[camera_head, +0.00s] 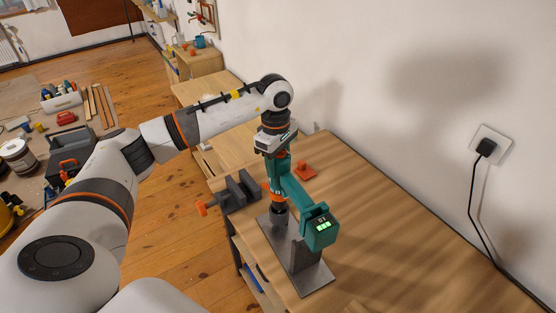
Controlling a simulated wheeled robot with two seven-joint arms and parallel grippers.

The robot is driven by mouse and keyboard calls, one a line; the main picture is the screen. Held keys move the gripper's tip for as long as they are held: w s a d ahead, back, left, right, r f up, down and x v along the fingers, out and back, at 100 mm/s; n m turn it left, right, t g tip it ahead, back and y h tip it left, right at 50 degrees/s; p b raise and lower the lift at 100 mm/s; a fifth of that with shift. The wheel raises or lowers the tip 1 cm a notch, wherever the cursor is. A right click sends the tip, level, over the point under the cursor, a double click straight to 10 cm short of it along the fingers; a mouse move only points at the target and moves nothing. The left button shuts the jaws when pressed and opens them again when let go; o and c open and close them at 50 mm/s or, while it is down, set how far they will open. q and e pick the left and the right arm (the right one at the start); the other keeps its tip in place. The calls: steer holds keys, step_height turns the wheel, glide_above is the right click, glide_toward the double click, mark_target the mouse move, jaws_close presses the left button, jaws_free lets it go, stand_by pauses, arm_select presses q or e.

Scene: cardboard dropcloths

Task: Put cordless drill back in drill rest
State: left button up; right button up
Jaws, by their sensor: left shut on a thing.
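The cordless drill (292,189) is teal with orange parts, a dark chuck and a battery showing green lights. It hangs from my left gripper (276,148), which is shut on the rear end of its body. The chuck points down and the battery end points toward the lower right. The drill rest (314,277) is a grey metal base plate with an upright block on the wooden workbench. The chuck and battery are over or at the rest; I cannot tell whether they touch it. The drill hides part of the rest. My right gripper is not in view.
A dark vise (236,190) with an orange handle is left of the rest. A small orange object (305,170) lies behind the drill. The workbench (420,255) is clear to the right. A wall socket (488,147) has a black plug and cable.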

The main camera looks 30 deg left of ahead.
arm_select(q)
steer(key=shift+f+b, duration=2.15)
steer(key=shift+f, duration=0.4)
steer(key=o, duration=1.2)
steer(key=shift+s+f, duration=0.15)
steer(key=shift+f, duration=0.05)
steer(key=shift+r, duration=0.35)
steer(key=r+b, duration=0.1)
steer(key=r, duration=0.4)
steer(key=r+b, duration=0.2)
steer(key=r, duration=0.3)
steer(key=shift+a+r, duration=0.2)
steer(key=shift+r, duration=0.65)
steer(key=shift+f, duration=0.1)
